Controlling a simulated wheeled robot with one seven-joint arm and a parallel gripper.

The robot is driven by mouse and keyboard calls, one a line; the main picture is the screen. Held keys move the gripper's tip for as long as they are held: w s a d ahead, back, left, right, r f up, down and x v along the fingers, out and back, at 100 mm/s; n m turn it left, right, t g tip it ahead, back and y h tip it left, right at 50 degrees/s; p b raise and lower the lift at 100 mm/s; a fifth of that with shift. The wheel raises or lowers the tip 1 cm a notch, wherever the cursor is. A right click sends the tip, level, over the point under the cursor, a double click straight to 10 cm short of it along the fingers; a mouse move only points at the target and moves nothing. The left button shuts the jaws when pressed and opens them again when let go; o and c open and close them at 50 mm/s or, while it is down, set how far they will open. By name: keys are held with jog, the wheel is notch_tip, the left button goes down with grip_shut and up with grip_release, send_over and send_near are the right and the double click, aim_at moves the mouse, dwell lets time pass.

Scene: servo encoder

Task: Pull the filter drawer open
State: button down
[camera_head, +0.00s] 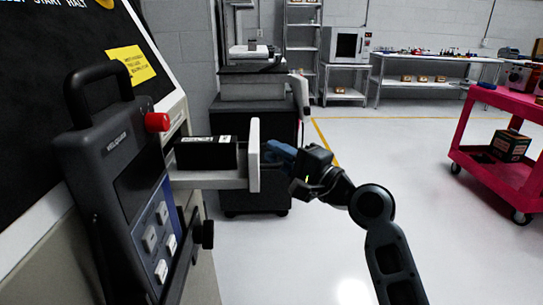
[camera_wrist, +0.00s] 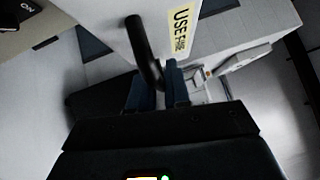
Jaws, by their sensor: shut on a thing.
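The filter drawer (camera_head: 208,180) is a light grey tray that stands out from the machine's side, with a pale upright front panel (camera_head: 254,155). In the wrist view the front panel (camera_wrist: 165,15) carries a yellow-white label (camera_wrist: 181,30) starting with "USE". A black bar handle (camera_wrist: 143,45) sticks out from the panel beside the label. My gripper (camera_head: 275,157) is at the panel's outer face. Its blue fingers (camera_wrist: 158,88) are shut on the handle's near end. The handle is hidden in the head view.
A black box (camera_head: 207,154) sits in the drawer. A dark control pendant (camera_head: 125,180) with a red button (camera_head: 157,122) stands at the left. A dark cabinet (camera_head: 255,110) stands behind the drawer. A pink cart (camera_head: 490,165) is at the right. Open floor lies between.

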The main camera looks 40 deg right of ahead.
jog(key=shift+f, duration=0.1)
jog(key=c, duration=1.2)
grip_release()
jog(key=s, duration=0.5)
jog(key=s+d+f+b, duration=0.1)
jog(key=s, duration=0.1)
jog(key=shift+s, duration=0.3)
